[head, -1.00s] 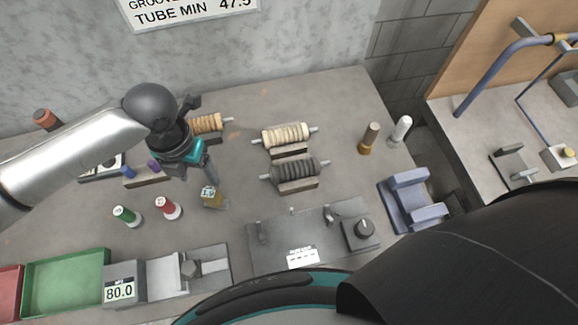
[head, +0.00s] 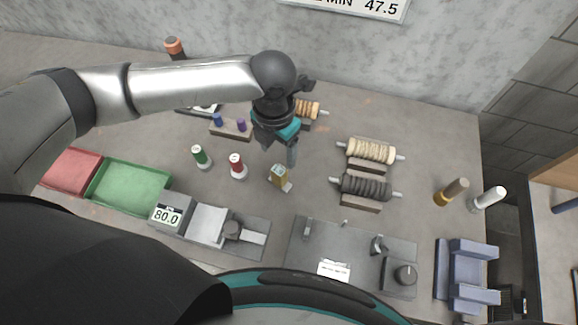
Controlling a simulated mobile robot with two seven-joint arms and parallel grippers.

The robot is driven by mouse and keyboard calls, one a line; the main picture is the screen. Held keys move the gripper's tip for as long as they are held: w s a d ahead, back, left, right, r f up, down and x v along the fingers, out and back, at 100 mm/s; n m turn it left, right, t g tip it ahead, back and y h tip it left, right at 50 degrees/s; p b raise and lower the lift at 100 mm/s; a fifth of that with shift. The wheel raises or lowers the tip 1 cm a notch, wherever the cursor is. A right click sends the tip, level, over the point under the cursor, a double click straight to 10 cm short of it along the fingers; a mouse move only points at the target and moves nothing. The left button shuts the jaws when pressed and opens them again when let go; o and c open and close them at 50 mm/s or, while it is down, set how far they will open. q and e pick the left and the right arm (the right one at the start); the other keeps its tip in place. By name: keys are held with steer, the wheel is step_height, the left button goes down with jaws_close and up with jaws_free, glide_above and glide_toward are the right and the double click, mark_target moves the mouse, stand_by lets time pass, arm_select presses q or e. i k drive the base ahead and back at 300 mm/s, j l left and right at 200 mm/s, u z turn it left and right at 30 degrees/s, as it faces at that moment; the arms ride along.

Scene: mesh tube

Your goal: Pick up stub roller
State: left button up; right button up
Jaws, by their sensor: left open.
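Three rollers lie on stands on the bench: a tan ribbed one (head: 308,109) partly hidden behind my left gripper, a cream ribbed one (head: 370,150), and a dark grey ribbed one (head: 365,185) in front of it. I cannot tell by name which is the stub roller. My left gripper (head: 291,158) is open and points down, with nothing seen in it. My right gripper is not in view.
Green (head: 200,155) and red (head: 237,165) capped bottles stand left of the gripper. Green (head: 130,187) and red (head: 71,170) trays are at the left. A grey plate fixture (head: 340,252), a blue cradle (head: 468,272) and two upright cylinders (head: 452,191) lie right and in front.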

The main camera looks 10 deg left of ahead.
mark_target(352, 184)
steer(key=k, duration=1.5)
